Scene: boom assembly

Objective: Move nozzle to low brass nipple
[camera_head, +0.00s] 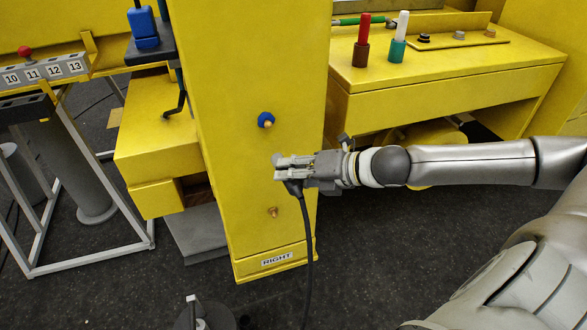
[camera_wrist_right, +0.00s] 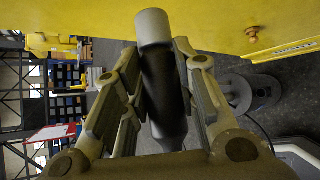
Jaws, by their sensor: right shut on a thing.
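The nozzle (camera_wrist_right: 165,90) has a black body and a light grey tip. My right gripper (camera_head: 282,168) is shut on it, beside the yellow post and between its two nipples in height. In the head view a black part of the nozzle (camera_head: 294,188) shows under the fingers. The low brass nipple (camera_head: 272,212) is bare on the post, below the gripper. It also shows in the right wrist view (camera_wrist_right: 252,34), right of the nozzle tip and apart from it.
A blue ring with a brass tip (camera_head: 265,120) sits higher on the yellow post (camera_head: 240,70). A black hose (camera_head: 308,245) hangs down from the nozzle. A yellow bench (camera_head: 450,80) with red and white handles stands right of the post. A numbered rack (camera_head: 45,72) stands left.

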